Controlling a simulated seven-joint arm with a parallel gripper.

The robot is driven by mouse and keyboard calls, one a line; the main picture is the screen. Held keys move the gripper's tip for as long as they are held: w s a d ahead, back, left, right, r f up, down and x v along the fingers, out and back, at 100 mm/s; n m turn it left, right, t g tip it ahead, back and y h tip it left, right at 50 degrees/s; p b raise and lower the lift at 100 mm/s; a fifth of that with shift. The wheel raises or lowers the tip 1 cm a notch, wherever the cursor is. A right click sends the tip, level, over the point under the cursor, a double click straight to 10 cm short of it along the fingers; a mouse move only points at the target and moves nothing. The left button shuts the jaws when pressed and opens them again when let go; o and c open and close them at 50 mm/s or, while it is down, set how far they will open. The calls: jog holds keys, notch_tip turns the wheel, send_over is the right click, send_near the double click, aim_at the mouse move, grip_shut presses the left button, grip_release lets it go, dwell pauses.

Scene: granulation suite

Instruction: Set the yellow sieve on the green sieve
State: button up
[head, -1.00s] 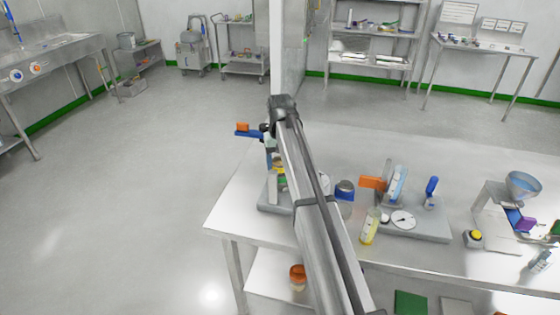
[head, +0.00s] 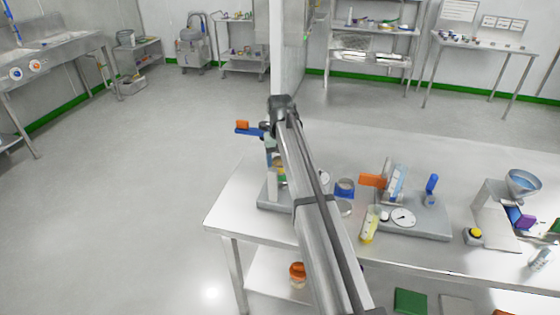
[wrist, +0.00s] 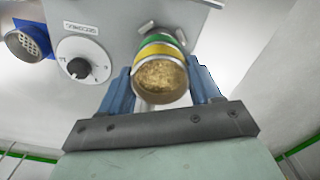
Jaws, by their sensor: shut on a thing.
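The yellow sieve (wrist: 157,55) is a short cylinder with a yellow band and a pale rim, holding tan granules. In the wrist view it sits between the blue fingers of my gripper (wrist: 161,70), which is shut on it. The green sieve (wrist: 158,40), with a green band, shows directly beyond the yellow one and roughly in line with it. I cannot tell whether the two touch or are fully seated. In the head view my arm hides most of this, and only a bit of yellow (head: 282,171) shows beside it.
The grey sieve shaker (wrist: 105,25) with a dial (wrist: 83,62) lies under the stack.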

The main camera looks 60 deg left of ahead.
jog(key=shift+f, duration=0.1)
dwell(0.7)
jog(key=o, duration=1.2)
jog(key=shift+o, duration=0.6)
notch_tip(320, 180, up, 8)
dwell(0.4)
jog(key=shift+w, duration=0.1)
dwell(0.4)
